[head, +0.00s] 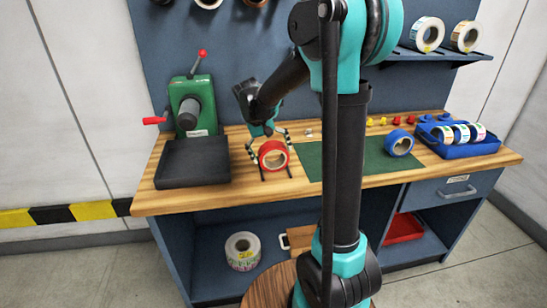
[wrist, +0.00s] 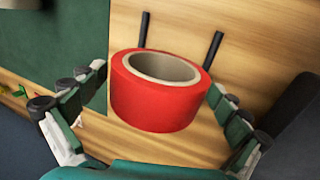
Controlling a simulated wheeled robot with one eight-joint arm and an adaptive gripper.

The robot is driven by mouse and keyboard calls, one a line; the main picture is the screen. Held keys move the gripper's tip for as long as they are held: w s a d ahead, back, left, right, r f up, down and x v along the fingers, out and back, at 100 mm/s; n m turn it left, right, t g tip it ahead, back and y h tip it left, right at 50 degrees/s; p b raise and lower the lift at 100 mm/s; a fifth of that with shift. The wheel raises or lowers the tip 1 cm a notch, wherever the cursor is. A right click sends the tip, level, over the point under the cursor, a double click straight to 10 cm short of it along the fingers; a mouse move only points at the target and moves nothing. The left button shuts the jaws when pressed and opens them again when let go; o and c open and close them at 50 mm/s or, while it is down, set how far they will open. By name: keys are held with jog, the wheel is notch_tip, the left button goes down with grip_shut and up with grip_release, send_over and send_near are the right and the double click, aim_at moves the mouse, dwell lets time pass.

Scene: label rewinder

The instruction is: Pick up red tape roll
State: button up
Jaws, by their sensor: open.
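The red tape roll (head: 266,155) is on the wooden workbench, left of the green mat. In the wrist view the red tape roll (wrist: 158,98) is in the middle, its pale core showing. My gripper (head: 270,152) is over the bench at the roll, with one finger to each side of it in the head view. In the wrist view my gripper (wrist: 155,100) is open, its green-padded fingers apart on the left and right of the roll. A gap shows between the left finger and the roll; the right finger is close to it, and I cannot tell whether they touch.
The green rewinder (head: 188,100) with a black tray (head: 192,166) stands to the left. A green mat (head: 312,160) lies to the right, with a blue tape roll (head: 399,143) on it. A blue bin (head: 458,151) with label rolls is far right. Two dark pegs (wrist: 213,50) show behind the roll.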

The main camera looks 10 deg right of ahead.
jog(key=shift+f, duration=0.15)
jog(key=c, duration=1)
jog(key=shift+c, duration=0.2)
notch_tip(320, 180, up, 20)
